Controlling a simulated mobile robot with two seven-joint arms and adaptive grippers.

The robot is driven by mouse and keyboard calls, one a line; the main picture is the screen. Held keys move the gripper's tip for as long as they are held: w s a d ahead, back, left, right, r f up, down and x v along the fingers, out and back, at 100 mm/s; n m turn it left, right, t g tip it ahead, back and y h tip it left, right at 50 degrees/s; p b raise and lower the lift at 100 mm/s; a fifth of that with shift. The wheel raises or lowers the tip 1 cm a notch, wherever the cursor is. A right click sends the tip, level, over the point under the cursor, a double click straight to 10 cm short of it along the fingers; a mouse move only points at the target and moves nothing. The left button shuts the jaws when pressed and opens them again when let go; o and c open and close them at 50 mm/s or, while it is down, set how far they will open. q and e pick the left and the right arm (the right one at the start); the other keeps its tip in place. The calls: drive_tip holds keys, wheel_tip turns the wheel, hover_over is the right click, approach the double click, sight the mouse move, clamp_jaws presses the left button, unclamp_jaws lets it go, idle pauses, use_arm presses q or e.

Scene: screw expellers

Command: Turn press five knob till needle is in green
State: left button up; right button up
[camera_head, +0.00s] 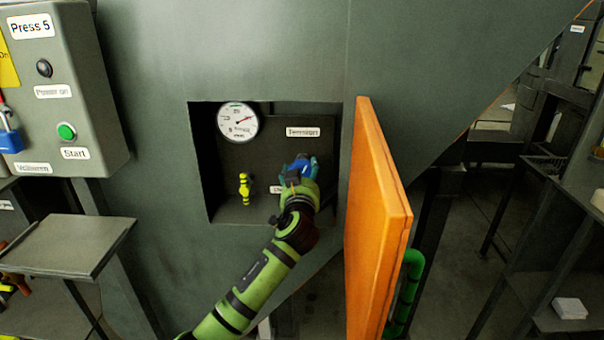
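The Press 5 label (31,27) is on a grey control box at the upper left. A round white gauge (238,122) sits in a recess in the grey machine wall. Its reddish needle points to the upper right; a small green mark shows near the top of the dial. A blue knob (301,164) is on the right side of the recess, partly hidden by my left gripper (300,173). The gripper is at the knob, but whether its fingers are closed on it cannot be made out. My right gripper is not in view.
An orange door (376,230) stands open right of the recess, close to my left arm. A yellow valve handle (244,188) is left of the gripper in the recess. A grey shelf (68,247) stands at the lower left.

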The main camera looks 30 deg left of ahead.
use_arm(q)
drive_tip(key=shift+r+m, duration=0.3)
drive_tip(key=shift+r, duration=0.15)
drive_tip(key=shift+r+p, duration=0.1)
drive_tip(key=shift+p, duration=0.3)
drive_tip(key=m+p, duration=0.1)
drive_tip(key=m, duration=0.2)
drive_tip(key=shift+r+m+p, duration=0.1)
drive_tip(key=shift+m+p, duration=0.2)
drive_tip(key=shift+p, duration=0.1)
drive_tip(key=m+p, duration=0.1)
drive_tip(key=m, duration=0.1)
drive_tip(key=shift+m, duration=0.4)
drive_tip(key=shift+w+m+p, duration=0.1)
drive_tip(key=shift+m+p, duration=0.55)
drive_tip(key=shift+m, duration=0.15)
drive_tip(key=shift+d, duration=0.1)
drive_tip(key=o, duration=1.1)
drive_tip(key=shift+f, duration=0.25)
drive_tip(key=shift+o, duration=0.2)
drive_tip(key=shift+d+f, duration=0.1)
